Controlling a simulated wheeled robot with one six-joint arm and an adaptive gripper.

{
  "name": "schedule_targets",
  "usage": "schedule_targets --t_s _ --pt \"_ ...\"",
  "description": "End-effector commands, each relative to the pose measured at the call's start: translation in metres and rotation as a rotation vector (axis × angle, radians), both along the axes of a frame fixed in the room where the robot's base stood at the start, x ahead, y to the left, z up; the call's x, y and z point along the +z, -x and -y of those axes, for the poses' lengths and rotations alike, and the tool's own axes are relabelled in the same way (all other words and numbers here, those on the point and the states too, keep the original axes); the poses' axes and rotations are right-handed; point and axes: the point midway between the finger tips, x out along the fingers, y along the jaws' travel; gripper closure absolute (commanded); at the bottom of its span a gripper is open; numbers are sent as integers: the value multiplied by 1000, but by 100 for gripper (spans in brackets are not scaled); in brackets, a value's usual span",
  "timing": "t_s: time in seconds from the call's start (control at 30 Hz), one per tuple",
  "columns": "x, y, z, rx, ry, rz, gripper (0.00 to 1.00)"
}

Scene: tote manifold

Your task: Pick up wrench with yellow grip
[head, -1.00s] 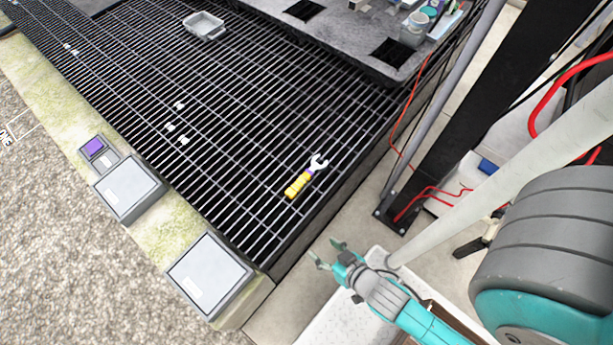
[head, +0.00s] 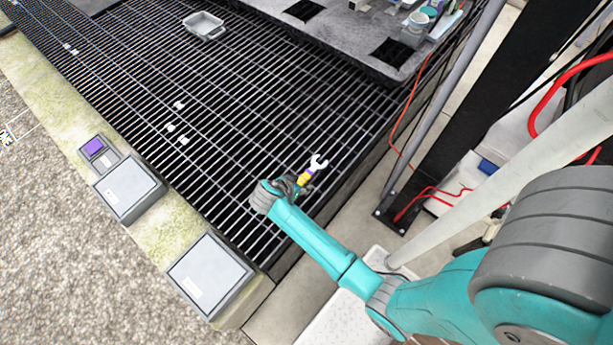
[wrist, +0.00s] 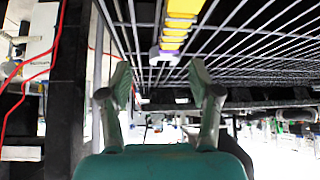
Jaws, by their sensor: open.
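The wrench with the yellow grip (head: 306,178) lies on the dark metal grating (head: 235,110). In the head view its pale open jaw end and the upper part of the grip show, while my wrist and gripper (head: 298,187) hide the lower grip. In the wrist view the yellow grip (wrist: 181,22) with a purple band shows at the top, against the grating bars, beyond my two fingers. My gripper (wrist: 163,78) is open, with nothing between its fingers. I cannot tell whether a finger touches the wrench.
Grey boxes (head: 210,274) stand along the stone ledge at the left. A small grey tray (head: 203,26) sits on the far grating. A dark slab (head: 350,35) with cups lies at the back. A pole (head: 440,100) and red cables rise to the right.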

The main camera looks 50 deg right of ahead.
Motion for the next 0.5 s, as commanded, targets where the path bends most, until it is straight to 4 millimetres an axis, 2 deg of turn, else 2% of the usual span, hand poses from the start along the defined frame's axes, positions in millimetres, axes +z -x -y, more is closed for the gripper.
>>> schedule_targets --t_s 0.1,0.23,0.5 --pt "11 -14 6 -85 22 4 38" --pt "14 -17 10 -127 33 4 38" --pt "-14 -19 35 -130 34 3 38"
